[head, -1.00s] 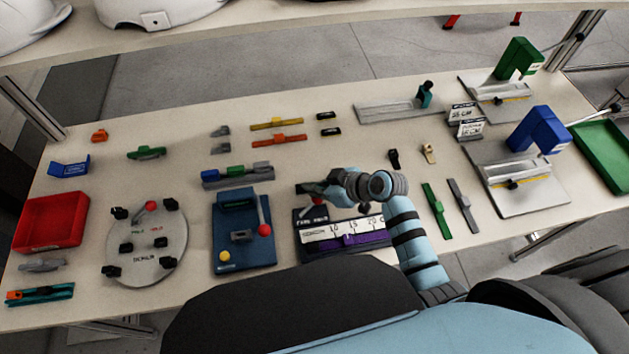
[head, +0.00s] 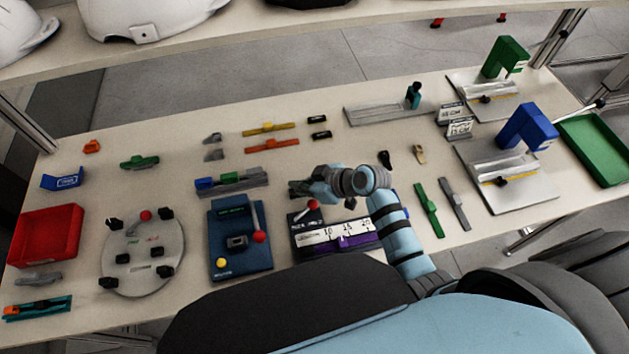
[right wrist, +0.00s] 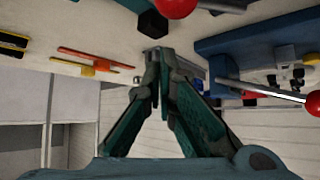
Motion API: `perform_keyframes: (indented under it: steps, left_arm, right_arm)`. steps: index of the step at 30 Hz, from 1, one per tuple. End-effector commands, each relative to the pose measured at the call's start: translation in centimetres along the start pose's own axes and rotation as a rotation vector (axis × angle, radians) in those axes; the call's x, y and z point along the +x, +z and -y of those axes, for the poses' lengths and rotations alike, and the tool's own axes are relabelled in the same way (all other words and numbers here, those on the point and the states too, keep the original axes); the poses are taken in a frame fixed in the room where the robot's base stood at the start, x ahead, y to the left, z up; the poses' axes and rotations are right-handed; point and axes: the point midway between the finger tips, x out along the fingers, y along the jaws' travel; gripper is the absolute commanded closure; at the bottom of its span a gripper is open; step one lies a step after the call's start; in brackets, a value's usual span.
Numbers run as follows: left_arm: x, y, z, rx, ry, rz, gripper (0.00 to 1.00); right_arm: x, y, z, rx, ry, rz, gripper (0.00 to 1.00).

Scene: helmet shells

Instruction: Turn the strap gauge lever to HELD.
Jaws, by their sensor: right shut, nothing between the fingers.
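The strap gauge (head: 337,236) is a dark panel with a white 10-15-20 scale and a purple slider, at the near middle of the table in the head view. Its lever has a red knob (head: 313,205) at the panel's back left; its label is too small to read surely. My right gripper (head: 296,188) is just behind the knob, apart from it as far as I can tell. In the right wrist view the right gripper (right wrist: 160,56) has its fingers closed together and empty, with a red knob (right wrist: 176,5) at the top edge. My left gripper is not in view.
Left of the gauge stands a blue device (head: 236,262) with its own red-knobbed lever (head: 259,237). Further left is a round plate (head: 143,270) with black blocks. Green and grey straps (head: 428,211) lie to the right. A blue-and-green block rail (head: 231,183) lies behind the blue device.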

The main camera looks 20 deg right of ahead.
Motion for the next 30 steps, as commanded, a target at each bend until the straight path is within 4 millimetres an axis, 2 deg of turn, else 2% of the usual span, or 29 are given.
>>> perform_keyframes:
  steps: [1,9,15,30]
  left_arm:
    - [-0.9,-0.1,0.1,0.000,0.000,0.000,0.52]
    - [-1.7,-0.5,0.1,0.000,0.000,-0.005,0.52]
    - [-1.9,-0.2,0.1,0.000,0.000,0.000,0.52]
    - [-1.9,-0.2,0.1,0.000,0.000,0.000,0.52]
  right_arm:
    - [-0.3,-1.2,-0.1,0.005,0.004,-0.003,1.00]
    - [-6.6,-1.0,0.8,-0.002,0.004,0.000,1.00]
    - [-9.3,-1.1,1.3,-0.002,0.002,-0.001,1.00]
    - [-9.9,-1.0,1.4,0.002,0.002,-0.002,1.00]
